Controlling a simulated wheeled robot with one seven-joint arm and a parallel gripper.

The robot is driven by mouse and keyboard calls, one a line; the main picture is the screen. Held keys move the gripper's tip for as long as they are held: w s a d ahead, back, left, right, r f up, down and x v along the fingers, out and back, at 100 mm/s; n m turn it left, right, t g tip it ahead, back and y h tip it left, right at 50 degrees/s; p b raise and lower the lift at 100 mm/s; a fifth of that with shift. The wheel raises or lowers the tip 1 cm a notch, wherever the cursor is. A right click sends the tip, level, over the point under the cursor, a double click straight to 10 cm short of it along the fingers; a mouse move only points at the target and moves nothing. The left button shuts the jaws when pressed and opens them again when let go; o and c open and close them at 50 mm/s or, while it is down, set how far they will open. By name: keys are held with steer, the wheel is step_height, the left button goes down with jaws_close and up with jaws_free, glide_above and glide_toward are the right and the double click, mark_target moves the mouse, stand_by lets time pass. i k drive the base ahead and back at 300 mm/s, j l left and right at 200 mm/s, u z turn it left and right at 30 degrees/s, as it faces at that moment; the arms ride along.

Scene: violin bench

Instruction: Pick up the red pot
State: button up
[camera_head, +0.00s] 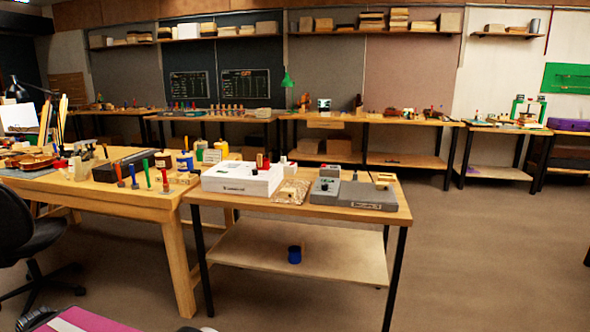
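A small red object (263,161), which looks like a pot, stands on or just behind the white box (241,180) on the nearer table. It is too small in the picture to make out its shape well. Another small red item (61,164) is on the wooden bench at the left, beside a violin body; I cannot tell whether it is a pot. My gripper is not in view, so nothing shows of what it holds.
The nearer table (392,212) also carries a grey device (353,194) and a patterned pad (292,191). A blue pot (294,254) stands on its lower shelf. A black chair (22,240) is at the left. Open floor (480,260) lies to the right.

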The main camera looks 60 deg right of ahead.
mark_target(262, 163)
steer(key=z, duration=2.2)
steer(key=l, duration=0.1)
